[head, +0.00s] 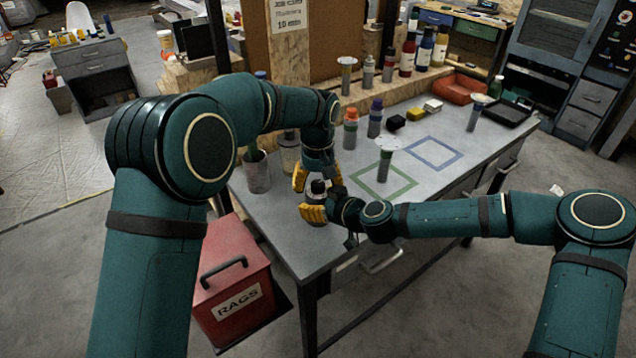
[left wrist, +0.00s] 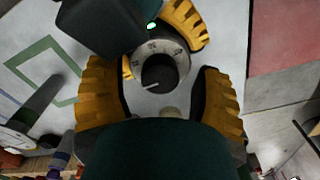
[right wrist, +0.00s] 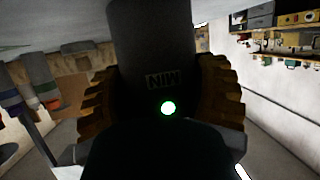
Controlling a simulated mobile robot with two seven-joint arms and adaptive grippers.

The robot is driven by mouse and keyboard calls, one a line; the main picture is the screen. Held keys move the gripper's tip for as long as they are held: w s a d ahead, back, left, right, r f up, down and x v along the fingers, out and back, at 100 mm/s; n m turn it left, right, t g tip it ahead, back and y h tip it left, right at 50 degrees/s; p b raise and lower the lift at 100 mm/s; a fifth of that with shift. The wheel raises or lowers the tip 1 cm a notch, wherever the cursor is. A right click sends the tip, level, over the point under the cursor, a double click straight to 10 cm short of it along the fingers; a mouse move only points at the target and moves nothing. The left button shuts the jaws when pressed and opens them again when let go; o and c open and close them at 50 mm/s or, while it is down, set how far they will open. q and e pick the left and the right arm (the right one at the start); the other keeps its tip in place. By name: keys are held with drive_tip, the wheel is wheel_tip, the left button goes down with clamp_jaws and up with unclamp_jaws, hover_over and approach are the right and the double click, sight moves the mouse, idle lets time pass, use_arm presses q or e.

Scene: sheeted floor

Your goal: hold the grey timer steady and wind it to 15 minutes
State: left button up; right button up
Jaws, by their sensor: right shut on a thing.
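The grey timer (head: 318,188) stands near the bench's front left corner. In the left wrist view its round dial (left wrist: 160,72) faces the camera, with a dark knob whose white line points to the lower left; the numbers are too small to read surely. My right gripper (head: 312,204) is shut on the timer's body from the side; in the right wrist view the body (right wrist: 160,45) shows "MIN" and a lit green lamp between its fingers. My left gripper (head: 318,174) points down over the dial, its yellow fingers (left wrist: 160,88) apart on either side of the knob.
The grey bench (head: 275,215) carries a green square outline (head: 383,196) and a blue one (head: 433,153) to the right. Several bottles, a red tray (head: 462,90) and cups stand farther back. A red rags bin (head: 235,290) stands on the floor at the front left.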

sight(318, 183)
use_arm(q)
wheel_tip(318, 183, up, 12)
idle(0.6)
wheel_tip(318, 183, down, 12)
drive_tip(key=n, duration=0.9)
idle(0.6)
clamp_jaws()
